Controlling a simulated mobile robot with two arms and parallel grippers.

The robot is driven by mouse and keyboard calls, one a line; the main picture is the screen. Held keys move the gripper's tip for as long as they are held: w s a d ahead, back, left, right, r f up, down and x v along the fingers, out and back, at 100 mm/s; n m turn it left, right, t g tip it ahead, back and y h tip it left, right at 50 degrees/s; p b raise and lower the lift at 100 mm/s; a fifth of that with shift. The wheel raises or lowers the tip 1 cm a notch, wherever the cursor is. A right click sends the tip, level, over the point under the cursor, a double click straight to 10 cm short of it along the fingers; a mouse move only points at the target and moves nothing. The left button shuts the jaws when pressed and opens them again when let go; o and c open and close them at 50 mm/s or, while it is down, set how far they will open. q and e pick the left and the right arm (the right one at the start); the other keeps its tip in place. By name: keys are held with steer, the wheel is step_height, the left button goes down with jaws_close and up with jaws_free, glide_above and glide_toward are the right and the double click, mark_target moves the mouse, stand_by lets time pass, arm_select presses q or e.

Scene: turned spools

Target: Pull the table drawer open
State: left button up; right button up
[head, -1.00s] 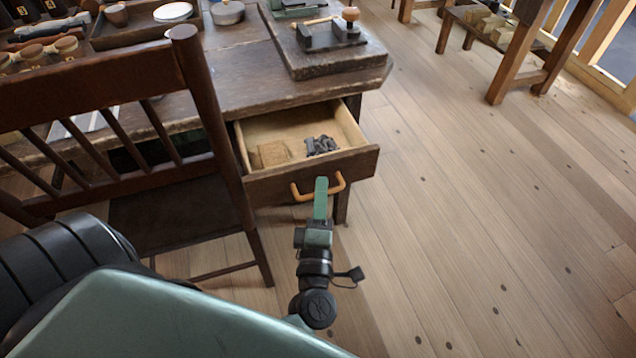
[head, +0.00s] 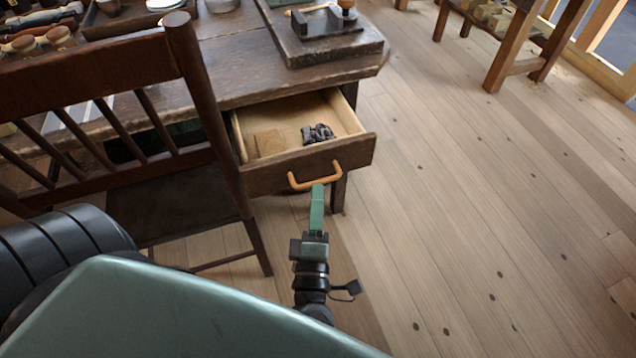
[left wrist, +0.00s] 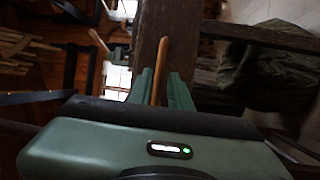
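The table drawer (head: 308,165) stands pulled out from the right end of the dark wooden table (head: 236,84). Its inside shows, with a tan block and some small dark pieces in it. An orange curved handle (head: 299,184) is on its front. My left gripper (head: 317,187) has green fingers, with their tips at the lower edge of the handle. In the left wrist view the handle (left wrist: 160,62) shows between the two fingers, which are apart with gaps beside it; the gripper looks open. My right gripper is in neither view.
A dark wooden chair (head: 185,95) stands left of the drawer, close to its side. A board with a dark fixture (head: 325,30) lies on the table. Wooden floor (head: 460,200) is free to the right. Another wooden stand (head: 505,50) is at the back right.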

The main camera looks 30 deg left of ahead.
arm_select(q)
steer(key=shift+v, duration=1.7)
